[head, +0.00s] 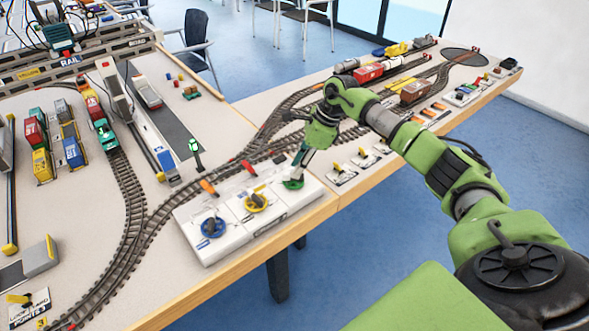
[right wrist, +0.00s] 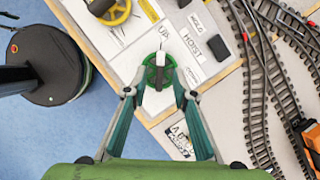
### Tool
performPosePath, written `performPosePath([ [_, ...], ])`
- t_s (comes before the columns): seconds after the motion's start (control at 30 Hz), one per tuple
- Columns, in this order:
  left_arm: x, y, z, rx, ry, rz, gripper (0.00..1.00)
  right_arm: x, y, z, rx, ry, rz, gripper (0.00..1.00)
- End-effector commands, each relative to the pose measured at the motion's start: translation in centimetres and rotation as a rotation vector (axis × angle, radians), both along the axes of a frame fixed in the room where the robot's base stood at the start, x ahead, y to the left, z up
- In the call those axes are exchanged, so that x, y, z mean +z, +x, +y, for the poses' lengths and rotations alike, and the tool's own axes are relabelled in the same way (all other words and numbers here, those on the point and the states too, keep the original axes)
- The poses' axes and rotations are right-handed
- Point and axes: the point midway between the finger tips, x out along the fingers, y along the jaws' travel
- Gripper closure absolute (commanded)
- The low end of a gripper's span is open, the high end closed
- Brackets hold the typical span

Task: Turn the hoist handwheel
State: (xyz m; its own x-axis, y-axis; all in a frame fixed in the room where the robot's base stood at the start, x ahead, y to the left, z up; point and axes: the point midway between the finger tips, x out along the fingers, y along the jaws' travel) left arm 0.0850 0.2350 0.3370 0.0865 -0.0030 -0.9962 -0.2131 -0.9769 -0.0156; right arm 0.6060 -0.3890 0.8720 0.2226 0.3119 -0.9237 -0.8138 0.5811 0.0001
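The hoist handwheel is a green wheel with a dark crossbar (right wrist: 158,73), on a white panel beside labels reading "HOIST" and "UP" in the right wrist view. In the head view the green wheel (head: 292,184) shows partly at the right end of the white control boxes, under my right gripper (head: 297,170). In the right wrist view my right gripper (right wrist: 159,93) is open, with its fingertips apart on either side of the wheel's near edge. I cannot tell whether they touch it. My left gripper is not in view.
A yellow wheel (head: 256,202) and a blue wheel (head: 213,227) sit on the boxes to the left. Red and orange levers stand behind them. Tracks (head: 128,200) and model trains fill the table beyond. Small switch plates (head: 341,174) lie to the right, along the table edge.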

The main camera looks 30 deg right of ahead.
Motion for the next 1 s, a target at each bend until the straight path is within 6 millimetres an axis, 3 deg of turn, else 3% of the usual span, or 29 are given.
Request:
performPosePath([
  [0.2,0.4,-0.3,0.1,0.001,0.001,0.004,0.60,-2.1,0.5,0.8,0.000,0.001,0.001,0.75],
  [0.53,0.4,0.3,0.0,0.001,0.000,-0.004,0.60,-2.6,0.6,0.8,0.000,-0.001,0.001,0.75],
  [0.57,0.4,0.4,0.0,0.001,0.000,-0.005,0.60,-2.6,0.6,0.8,0.000,-0.001,0.001,0.78],
  [0.63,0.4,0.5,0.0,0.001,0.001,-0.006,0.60,-2.6,0.6,0.8,0.000,-0.001,0.001,0.96],
  [0.67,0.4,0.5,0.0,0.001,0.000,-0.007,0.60,-2.6,0.6,0.8,0.000,-0.001,0.001,1.00],
  [1.0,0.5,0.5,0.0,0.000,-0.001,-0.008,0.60,-2.5,0.6,0.8,-0.014,0.000,0.000,1.00],
])
